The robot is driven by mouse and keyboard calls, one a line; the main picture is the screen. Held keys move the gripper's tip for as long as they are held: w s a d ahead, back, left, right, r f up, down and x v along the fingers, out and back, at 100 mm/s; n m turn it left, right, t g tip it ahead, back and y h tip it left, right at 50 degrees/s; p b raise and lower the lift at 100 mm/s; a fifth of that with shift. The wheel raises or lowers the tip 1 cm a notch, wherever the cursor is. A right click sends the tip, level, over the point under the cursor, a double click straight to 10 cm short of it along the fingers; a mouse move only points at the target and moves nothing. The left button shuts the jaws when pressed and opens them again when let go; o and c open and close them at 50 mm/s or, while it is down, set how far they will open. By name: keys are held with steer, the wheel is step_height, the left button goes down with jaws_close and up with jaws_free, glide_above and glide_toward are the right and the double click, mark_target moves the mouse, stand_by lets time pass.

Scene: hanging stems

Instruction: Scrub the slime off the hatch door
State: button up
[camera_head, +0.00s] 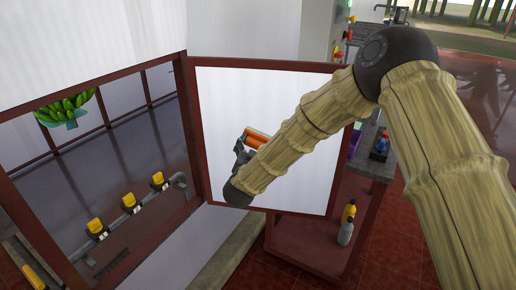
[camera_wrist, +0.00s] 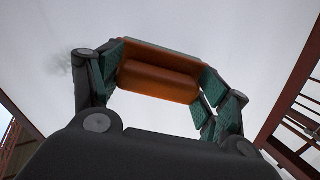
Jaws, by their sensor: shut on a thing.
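The hatch door (camera_head: 225,100) is a white panel in a dark red frame, standing open in the head view. Its white face also fills much of the wrist view (camera_wrist: 230,25). My gripper (camera_wrist: 162,78) is shut on an orange scrubber (camera_wrist: 158,82) with a pale grey-green back, held across between the two fingers. In the head view the scrubber (camera_head: 257,137) is in front of the door's middle; I cannot tell whether it touches. A faint grey-green smudge of slime (camera_wrist: 62,64) shows left of my gripper in the wrist view. My arm hides part of the door in the head view.
Left of the door is a red-framed opening, with hanging green bananas (camera_head: 66,108) and a rail with yellow-topped fittings (camera_head: 130,202) beyond. A red shelf (camera_head: 305,240) below the door bears a yellow bottle (camera_head: 349,212) and a pale bottle (camera_head: 345,233).

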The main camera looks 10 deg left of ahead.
steer(key=shift+s+d+p, duration=0.1)
steer(key=shift+s+p, duration=0.3)
steer(key=shift+s, duration=2.6)
steer(key=shift+s, duration=0.1)
steer(key=s, duration=0.2)
steer(key=shift+s, duration=0.4)
